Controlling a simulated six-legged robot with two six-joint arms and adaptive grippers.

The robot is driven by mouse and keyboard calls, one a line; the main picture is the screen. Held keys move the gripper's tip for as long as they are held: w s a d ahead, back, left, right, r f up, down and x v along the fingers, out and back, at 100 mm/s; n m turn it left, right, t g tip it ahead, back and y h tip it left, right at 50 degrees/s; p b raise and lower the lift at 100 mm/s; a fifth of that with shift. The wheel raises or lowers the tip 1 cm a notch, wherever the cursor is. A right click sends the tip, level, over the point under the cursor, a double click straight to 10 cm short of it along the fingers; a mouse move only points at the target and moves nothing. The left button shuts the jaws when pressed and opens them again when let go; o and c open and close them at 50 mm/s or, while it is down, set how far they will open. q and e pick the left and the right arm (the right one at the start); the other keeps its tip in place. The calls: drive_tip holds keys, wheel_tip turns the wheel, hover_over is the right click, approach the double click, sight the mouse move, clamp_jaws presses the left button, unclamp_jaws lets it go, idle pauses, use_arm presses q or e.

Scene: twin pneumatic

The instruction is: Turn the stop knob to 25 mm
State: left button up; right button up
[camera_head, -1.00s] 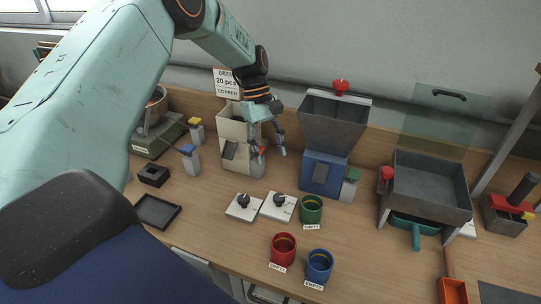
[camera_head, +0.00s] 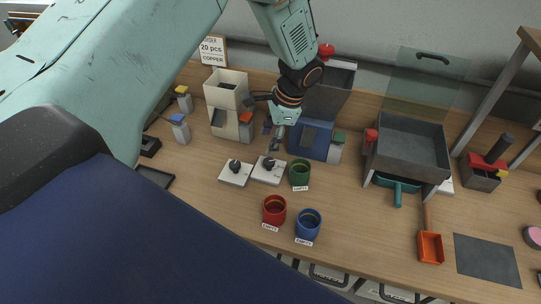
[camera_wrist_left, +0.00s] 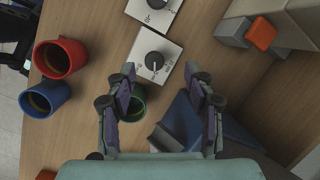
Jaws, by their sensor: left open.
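Two white plates with black round knobs lie side by side on the bench; I cannot tell from the labels which is the stop knob. The right plate's knob (camera_head: 268,162) is also in the left wrist view (camera_wrist_left: 154,61), with small marks around it. The left plate's knob (camera_head: 234,165) shows at the top edge of the left wrist view (camera_wrist_left: 157,4). My left gripper (camera_head: 273,148) is open and empty, pointing down above the right knob. In the wrist view its fingertips (camera_wrist_left: 164,76) stand apart on either side below that knob. My right gripper is out of view.
A green cup (camera_head: 299,174) stands close to the right plate. A red cup (camera_head: 274,210) and a blue cup (camera_head: 308,225) stand nearer the front. Behind are a cream hopper (camera_head: 226,90) and a blue-based hopper (camera_head: 311,140). Bench left of the red cup is clear.

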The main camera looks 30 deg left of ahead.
sight(269, 161)
use_arm(q)
drive_tip(key=f+m, duration=0.2)
drive_tip(key=m, duration=0.1)
drive_tip(key=f+m+t, duration=0.1)
drive_tip(key=f+m, duration=0.1)
drive_tip(key=m, duration=0.1)
drive_tip(key=d+f+m+y, duration=0.1)
drive_tip(key=f+m, duration=0.1)
drive_tip(key=m, duration=0.1)
drive_tip(key=shift+f+m+t, duration=0.3)
drive_tip(key=shift+f+m, duration=0.1)
drive_tip(key=shift+a+f, duration=0.15)
drive_tip(key=shift+f, duration=0.2)
drive_tip(key=shift+s+a+f, duration=0.15)
drive_tip(key=shift+a+f, duration=0.05)
drive_tip(key=shift+f, duration=0.1)
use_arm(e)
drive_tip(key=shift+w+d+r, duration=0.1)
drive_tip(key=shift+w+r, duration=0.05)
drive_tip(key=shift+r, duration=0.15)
use_arm(q)
drive_tip(key=shift+f, duration=0.1)
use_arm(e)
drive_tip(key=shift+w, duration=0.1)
